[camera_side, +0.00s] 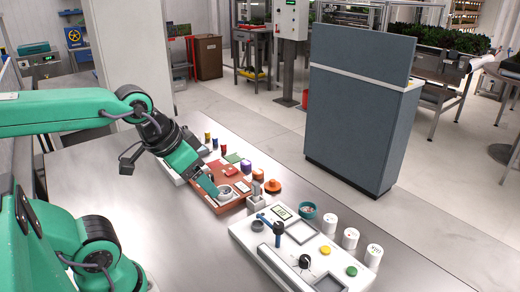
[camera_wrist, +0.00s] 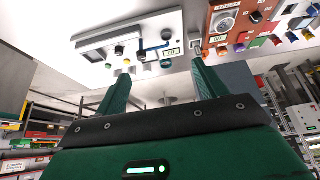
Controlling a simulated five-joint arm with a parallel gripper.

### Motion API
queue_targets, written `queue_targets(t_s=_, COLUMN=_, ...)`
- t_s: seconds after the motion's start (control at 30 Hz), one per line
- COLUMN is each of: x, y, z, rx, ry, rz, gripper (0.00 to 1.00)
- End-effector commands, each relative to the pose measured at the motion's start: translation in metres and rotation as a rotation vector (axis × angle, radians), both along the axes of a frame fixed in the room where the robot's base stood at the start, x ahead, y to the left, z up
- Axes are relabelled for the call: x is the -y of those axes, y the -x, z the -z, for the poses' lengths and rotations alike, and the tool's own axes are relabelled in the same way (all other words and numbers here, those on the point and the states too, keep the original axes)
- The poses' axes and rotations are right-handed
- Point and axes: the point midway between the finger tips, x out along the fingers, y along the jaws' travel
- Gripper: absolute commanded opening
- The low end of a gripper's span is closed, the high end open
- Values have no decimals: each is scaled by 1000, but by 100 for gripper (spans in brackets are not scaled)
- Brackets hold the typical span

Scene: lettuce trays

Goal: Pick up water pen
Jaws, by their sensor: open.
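My gripper (camera_side: 208,186) reaches down over the orange-red panel (camera_side: 225,205) near its round dial. In the wrist view my gripper (camera_wrist: 161,68) has its two green fingers spread apart with nothing between them. A small pale holder (camera_side: 255,202) with a short grey upright piece stands between the orange-red panel and the white panel, to the right of my gripper. This may be the water pen in its stand; it is too small to tell. No other clear pen shape shows.
The white panel (camera_side: 245,236) carries a blue lever (camera_side: 270,224), knobs and buttons. The metal table (camera_side: 130,200) is bare at the left front.

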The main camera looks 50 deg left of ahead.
Motion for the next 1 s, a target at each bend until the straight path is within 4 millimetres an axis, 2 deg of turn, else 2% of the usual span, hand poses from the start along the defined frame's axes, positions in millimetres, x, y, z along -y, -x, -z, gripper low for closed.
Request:
queue_targets(t_s=0.47, x=0, y=0, z=0, rx=0, ry=0, rz=0, gripper=72)
queue_targets(t_s=0.6, x=0, y=0, z=0, rx=0, ry=0, rz=0, gripper=46)
queue_targets(t_s=1.0, x=-1, y=-3, z=-1, rx=-5, ry=-2, rz=2, gripper=46)
